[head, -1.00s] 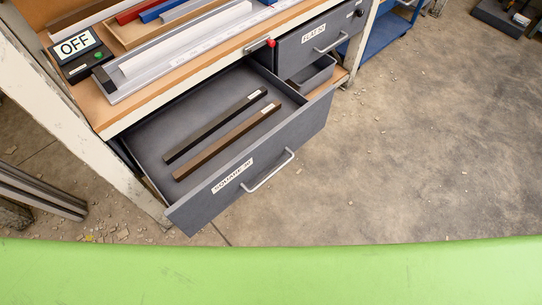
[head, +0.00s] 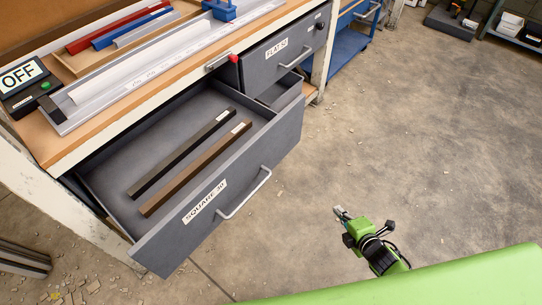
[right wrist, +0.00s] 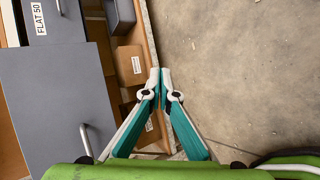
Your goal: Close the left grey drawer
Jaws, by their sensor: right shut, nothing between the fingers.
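The left grey drawer (head: 232,190), labelled "SQUARE" with a number, is pulled well out of the bench. Its silver bar handle (head: 245,196) is on the front panel. A dark bar and a brown bar (head: 195,170) lie inside it. My right gripper (head: 338,210) is shut and empty, to the right of the drawer front and apart from it. In the right wrist view its fingertips (right wrist: 160,78) meet, with a grey drawer front (right wrist: 55,105) and part of a handle to their left. My left gripper is not in view.
The right grey drawer (head: 262,65), labelled "FLAT 50", looks pushed in. A red-tipped part (head: 233,58) sits at the bench edge above. Cardboard boxes (right wrist: 130,62) show under the bench in the right wrist view. The concrete floor (head: 420,140) to the right is clear.

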